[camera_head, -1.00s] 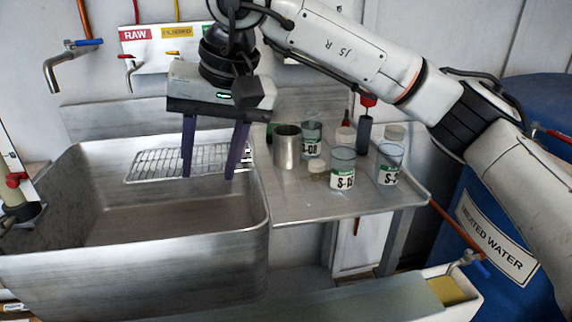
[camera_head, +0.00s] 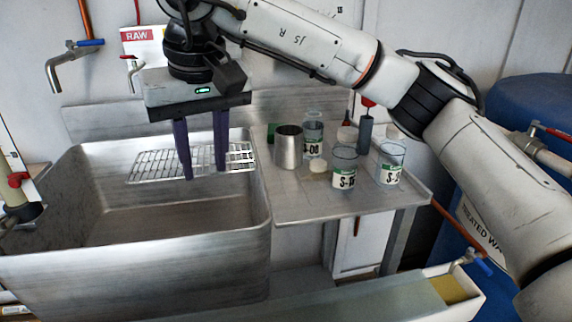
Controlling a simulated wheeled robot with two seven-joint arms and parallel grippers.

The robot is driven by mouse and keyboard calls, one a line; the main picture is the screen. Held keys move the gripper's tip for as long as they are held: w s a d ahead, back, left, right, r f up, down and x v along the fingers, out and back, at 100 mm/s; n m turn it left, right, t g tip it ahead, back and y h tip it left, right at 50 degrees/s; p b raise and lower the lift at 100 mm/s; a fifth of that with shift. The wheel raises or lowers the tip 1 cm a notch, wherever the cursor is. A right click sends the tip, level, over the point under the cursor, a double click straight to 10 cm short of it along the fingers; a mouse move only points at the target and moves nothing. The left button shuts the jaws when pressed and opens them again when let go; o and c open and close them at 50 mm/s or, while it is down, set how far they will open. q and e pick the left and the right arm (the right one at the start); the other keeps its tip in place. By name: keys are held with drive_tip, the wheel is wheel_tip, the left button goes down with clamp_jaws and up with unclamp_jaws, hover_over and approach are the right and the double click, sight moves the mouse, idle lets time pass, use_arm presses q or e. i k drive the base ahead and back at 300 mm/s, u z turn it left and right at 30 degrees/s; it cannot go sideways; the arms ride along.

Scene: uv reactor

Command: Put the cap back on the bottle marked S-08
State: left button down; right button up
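Three clear bottles with green-and-white labels stand on the steel side shelf. The back bottle (camera_head: 313,132) has a blurred label that could read S-08. The front bottle (camera_head: 344,170) and the right bottle (camera_head: 390,166) have labels starting with S-, the rest not legible. A small pale cap (camera_head: 318,167) lies on the shelf left of the front bottle. My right gripper (camera_head: 203,173) points down above the sink and drying rack, left of the bottles. Its dark purple fingers are apart with nothing seen between them. My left gripper is not in view.
A metal beaker (camera_head: 288,148) stands left of the back bottle. A red-topped item (camera_head: 366,128) stands behind the bottles. The deep steel sink (camera_head: 262,215) and its wire rack (camera_head: 150,166) lie left. The shelf's front left is clear. A blue barrel (camera_head: 535,105) stands right.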

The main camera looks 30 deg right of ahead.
sight(313, 124)
drive_tip(key=u, duration=1.95)
drive_tip(key=k, duration=0.25)
drive_tip(key=u, duration=1.85)
drive_tip(key=k, duration=0.5)
drive_tip(key=z, duration=4)
